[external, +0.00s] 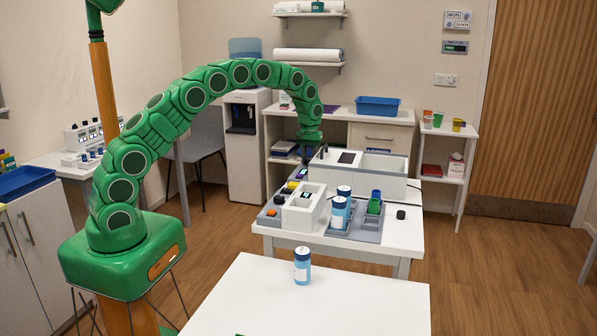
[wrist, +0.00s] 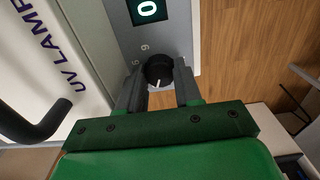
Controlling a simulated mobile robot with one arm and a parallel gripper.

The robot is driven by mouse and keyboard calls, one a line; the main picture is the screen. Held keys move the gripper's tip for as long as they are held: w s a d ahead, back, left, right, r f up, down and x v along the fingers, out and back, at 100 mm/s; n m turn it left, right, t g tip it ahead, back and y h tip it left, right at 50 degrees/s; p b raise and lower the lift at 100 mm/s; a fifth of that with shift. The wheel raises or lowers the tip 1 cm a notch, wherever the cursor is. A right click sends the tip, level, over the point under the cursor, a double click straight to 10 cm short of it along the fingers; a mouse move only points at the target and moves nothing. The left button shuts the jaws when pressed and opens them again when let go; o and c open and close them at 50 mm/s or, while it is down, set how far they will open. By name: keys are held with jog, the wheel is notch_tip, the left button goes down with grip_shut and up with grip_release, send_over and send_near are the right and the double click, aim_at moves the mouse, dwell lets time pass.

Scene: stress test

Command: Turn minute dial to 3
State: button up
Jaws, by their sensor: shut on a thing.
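In the wrist view a round black dial (wrist: 158,68) with a white pointer mark sits on a grey panel (wrist: 160,32). The pointer faces the bottom of the picture. Small digits are printed beside the dial; those on the far side are hidden. A dark display (wrist: 147,10) above the dial reads 0. My gripper (wrist: 159,80) is shut on the dial, one finger on each side. In the external view my gripper (external: 309,143) is low at the left end of the white box on the middle table, and the dial cannot be made out.
A white box marked UV LAMP (wrist: 50,50) with a black handle (wrist: 40,122) is close beside my gripper in the wrist view.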

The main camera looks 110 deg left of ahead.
jog(key=m, duration=0.3)
jog(key=shift+w+m, duration=0.1)
jog(key=shift+m, duration=0.3)
jog(key=m, duration=0.4)
jog(key=shift+m, duration=0.4)
dwell(0.3)
jog(key=o, duration=0.8)
jog(key=shift+c, duration=0.2)
jog(key=shift+r, duration=0.1)
